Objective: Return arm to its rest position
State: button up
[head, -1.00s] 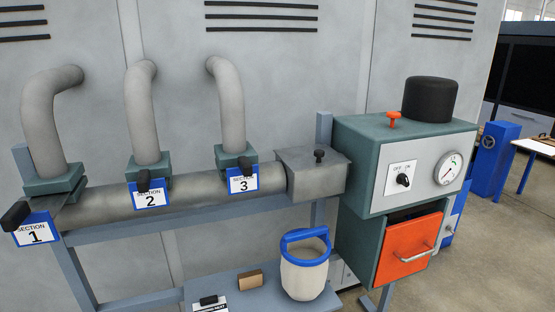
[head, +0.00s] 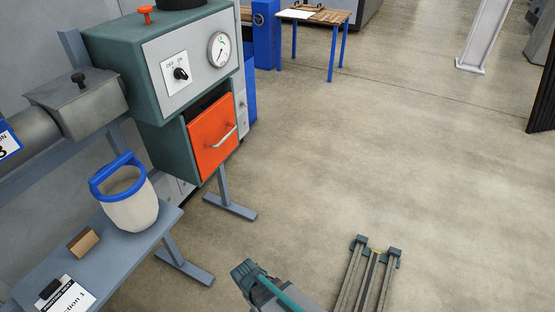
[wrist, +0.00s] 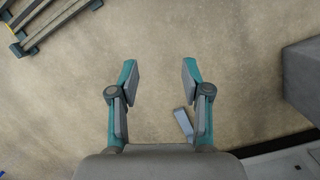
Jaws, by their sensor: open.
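In the wrist view my gripper (wrist: 160,76) is open, its two teal-and-grey fingers apart with nothing between them. Bare concrete floor shows beyond the fingertips. In the head view a teal-and-grey part at the bottom edge looks like part of my arm, but most of it is cut off. It is apart from the green machine (head: 150,75) and the bench.
The machine has an orange drawer (head: 213,138) with a dark gap above it. A white bucket with a blue rim (head: 132,205) and a brown block (head: 84,242) stand on the bench (head: 130,262) at left. Metal rails (head: 368,280) lie at bottom centre. Floor at right is open.

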jog(key=s+d+f+m+g, duration=0.2)
jog(key=s+d, duration=0.2)
jog(key=d, duration=0.3)
jog(key=s+d+f+m+g+y, duration=0.1)
jog(key=s+d+f+m, duration=0.2)
jog(key=s+d, duration=0.2)
jog(key=s+d+f+m+g+y, duration=0.1)
jog(key=s+d+f+m+g, duration=0.1)
jog(key=d, duration=0.8)
jog(key=s+m, duration=0.1)
jog(key=s, duration=0.1)
jog(key=shift+s+d+f+g, duration=0.3)
jog(key=shift+f, duration=0.1)
